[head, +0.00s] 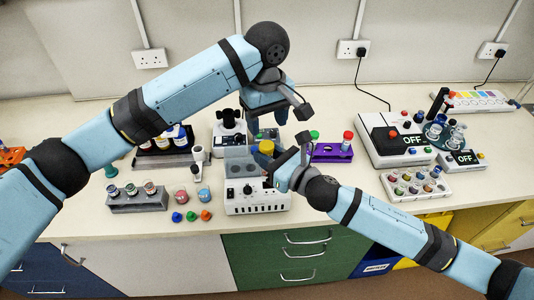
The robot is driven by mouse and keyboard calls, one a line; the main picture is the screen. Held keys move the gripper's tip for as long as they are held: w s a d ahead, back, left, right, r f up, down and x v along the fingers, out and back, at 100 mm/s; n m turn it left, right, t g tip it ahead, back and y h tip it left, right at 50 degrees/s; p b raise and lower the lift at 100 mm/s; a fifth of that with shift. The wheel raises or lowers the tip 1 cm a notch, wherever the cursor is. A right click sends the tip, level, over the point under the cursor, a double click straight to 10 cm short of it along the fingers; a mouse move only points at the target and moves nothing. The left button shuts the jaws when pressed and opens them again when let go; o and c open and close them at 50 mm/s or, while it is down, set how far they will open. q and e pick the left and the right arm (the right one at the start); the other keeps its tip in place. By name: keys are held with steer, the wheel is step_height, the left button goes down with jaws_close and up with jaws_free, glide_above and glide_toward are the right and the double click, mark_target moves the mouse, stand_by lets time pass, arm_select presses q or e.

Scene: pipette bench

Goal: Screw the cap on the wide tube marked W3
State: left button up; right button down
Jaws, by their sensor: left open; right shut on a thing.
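My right gripper (274,160) is shut, with a yellow cap (266,147) at its fingertips, above the white device in the middle of the bench. Whether a tube is under the cap is hidden by the gripper. My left gripper (279,115) is open, above and slightly right of the yellow cap, pointing down. A purple rack (332,153) to the right holds a tube with a red cap (348,136) and one with a green cap (314,135). No W3 mark is legible at this size.
A white device (258,204) stands at the front middle. Small coloured cones (191,216) and a grey rack (137,202) lie to its left. Devices showing OFF (408,140) and a white rack of tubes (416,184) stand at right. The bench's front strip between is clear.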

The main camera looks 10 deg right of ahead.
mark_target(267, 145)
arm_select(q)
steer(key=shift+f, duration=3.2)
steer(key=c, duration=0.9)
steer(key=o, duration=1)
steer(key=shift+c, duration=0.2)
steer(key=shift+r, duration=0.15)
steer(key=shift+r, duration=2.15)
steer(key=shift+c, duration=0.3)
